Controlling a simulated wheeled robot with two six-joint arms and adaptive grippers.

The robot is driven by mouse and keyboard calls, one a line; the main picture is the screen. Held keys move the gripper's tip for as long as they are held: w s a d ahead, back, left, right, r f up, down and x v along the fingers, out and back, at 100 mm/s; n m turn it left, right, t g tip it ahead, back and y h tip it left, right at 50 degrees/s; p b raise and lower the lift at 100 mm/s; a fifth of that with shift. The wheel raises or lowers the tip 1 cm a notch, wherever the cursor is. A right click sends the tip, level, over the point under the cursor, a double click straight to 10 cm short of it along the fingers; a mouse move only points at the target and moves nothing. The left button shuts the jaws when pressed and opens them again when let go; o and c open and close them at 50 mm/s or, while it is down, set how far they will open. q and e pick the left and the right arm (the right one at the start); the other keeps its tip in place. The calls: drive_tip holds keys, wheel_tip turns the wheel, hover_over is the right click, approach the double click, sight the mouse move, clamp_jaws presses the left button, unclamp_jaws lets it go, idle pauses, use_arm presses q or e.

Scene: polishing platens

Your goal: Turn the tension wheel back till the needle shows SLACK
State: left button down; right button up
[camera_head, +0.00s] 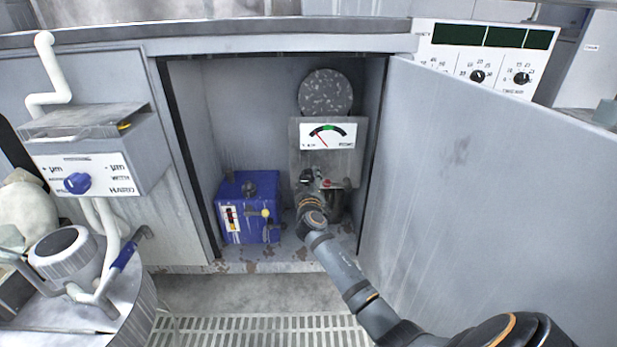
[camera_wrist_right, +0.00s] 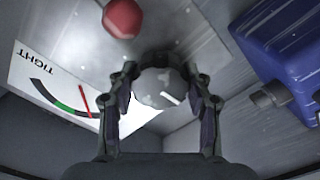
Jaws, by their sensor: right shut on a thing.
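The gauge (camera_head: 328,135) is on a grey plate inside the open cabinet. Its red needle points left of the green band, on the side away from the TIGHT label. The gauge also shows upside down in the wrist view (camera_wrist_right: 22,78), where TIGHT is readable. My right gripper (camera_head: 309,182) reaches in below the gauge. In the wrist view its fingers (camera_wrist_right: 162,95) are shut on a round grey part with a white mark, seemingly the tension wheel (camera_wrist_right: 158,84). The gripper mostly hides the wheel in the head view. My left gripper is not in view.
A blue box (camera_head: 248,207) stands left of my gripper on the cabinet floor. A dark speckled disc (camera_head: 325,92) is above the gauge. A red knob (camera_wrist_right: 122,18) is near the wheel. The open door (camera_head: 490,190) stands to the right of my arm.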

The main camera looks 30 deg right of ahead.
drive_tip(key=shift+n, duration=0.3)
drive_tip(key=o, duration=1.2)
drive_tip(key=shift+c, duration=0.2)
drive_tip(key=v, duration=1.2)
drive_tip(key=shift+s, duration=0.1)
